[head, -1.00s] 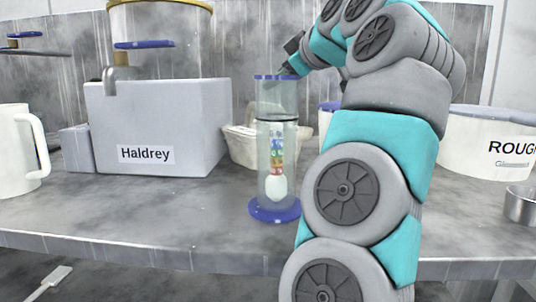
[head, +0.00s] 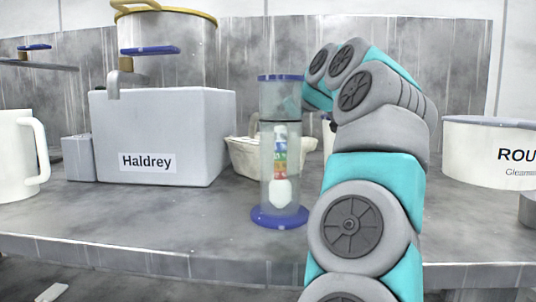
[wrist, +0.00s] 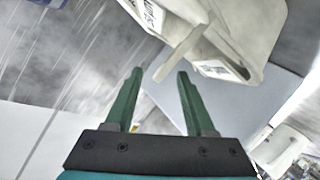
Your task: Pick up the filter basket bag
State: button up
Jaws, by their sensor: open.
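A cream, soft-looking basket-shaped bag (head: 243,153) stands on the grey counter, partly hidden behind a clear cylinder; I take it to be the filter basket bag. In the wrist view a cream object with a strap-like handle and printed labels (wrist: 262,32) fills the upper right, probably the same bag. My gripper (wrist: 159,76) is open and empty, with its two green fingers apart. The handle's lower end shows just beyond the fingertips, and I cannot tell whether they touch. In the head view my gripper is hidden behind my arm and the cylinder.
The clear cylinder (head: 270,104) with a blue base and coloured floats stands in front of the bag. A grey box labelled Haldrey (head: 205,135) is left of it. A white tub (head: 480,155) stands right, a white jug (head: 15,155) far left. The front counter is mostly clear.

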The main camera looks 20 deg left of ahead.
jog(key=shift+p+x, duration=0.8)
jog(key=shift+x, duration=1.15)
grip_shut()
